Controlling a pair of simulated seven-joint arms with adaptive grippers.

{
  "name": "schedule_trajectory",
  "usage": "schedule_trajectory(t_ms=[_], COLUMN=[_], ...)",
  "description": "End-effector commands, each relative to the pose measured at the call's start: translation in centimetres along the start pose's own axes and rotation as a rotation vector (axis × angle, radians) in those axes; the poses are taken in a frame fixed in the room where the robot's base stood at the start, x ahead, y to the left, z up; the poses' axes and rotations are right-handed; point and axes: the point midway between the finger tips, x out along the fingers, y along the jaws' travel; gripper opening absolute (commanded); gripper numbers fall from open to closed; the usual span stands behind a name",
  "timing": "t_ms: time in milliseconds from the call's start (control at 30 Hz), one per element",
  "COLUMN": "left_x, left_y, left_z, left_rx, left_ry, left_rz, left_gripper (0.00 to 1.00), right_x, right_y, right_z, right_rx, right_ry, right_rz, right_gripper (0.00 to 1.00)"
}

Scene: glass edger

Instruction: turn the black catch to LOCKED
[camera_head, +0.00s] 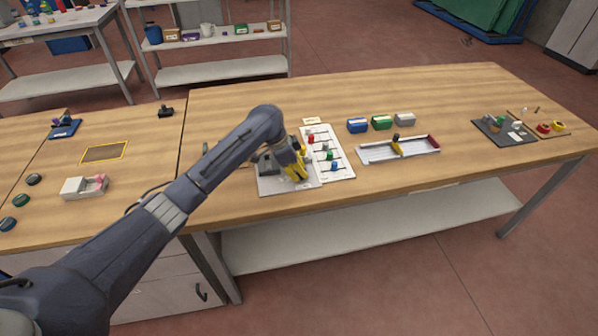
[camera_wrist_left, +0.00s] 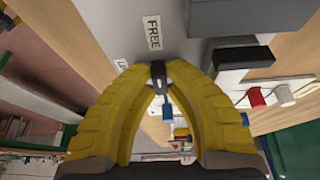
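The black catch (camera_wrist_left: 158,76) stands between the yellow fingertips of my left gripper (camera_wrist_left: 159,68) in the left wrist view. The fingers close in on it from both sides and appear to touch it. A white FREE label (camera_wrist_left: 152,32) lies just above the catch in that view. A second label (camera_wrist_left: 121,64), mostly hidden by the left finger, shows only its first letter. In the head view my left gripper (camera_head: 298,168) points down over a light grey plate (camera_head: 275,188), and its fingers hide the catch. My right gripper is not in view.
A white panel (camera_head: 341,172) with coloured sliders stands right beside the plate. A grey block (camera_head: 268,163) sits on the plate beside the gripper. Blue, green and grey boxes (camera_head: 382,122) and a white tray (camera_head: 375,155) lie further right. The table front right is clear.

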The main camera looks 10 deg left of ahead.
Motion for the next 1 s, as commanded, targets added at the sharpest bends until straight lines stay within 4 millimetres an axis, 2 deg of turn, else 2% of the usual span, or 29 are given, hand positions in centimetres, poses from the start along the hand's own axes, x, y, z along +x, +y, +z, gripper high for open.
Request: schedule_trajectory(t_ms=[533,1000], left_x=[-0.06,-0.06], left_y=[0.0,0.17], left_z=[0.06,-0.06], left_rx=[-0.061,-0.427], left_ry=[-0.001,0.0], left_rz=[-0.028,-0.182], left_gripper=[0.0,0.0], right_x=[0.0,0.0], right_y=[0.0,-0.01], right_z=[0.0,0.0], right_rx=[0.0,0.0], right_ry=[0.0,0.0], right_rz=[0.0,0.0], right_gripper=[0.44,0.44])
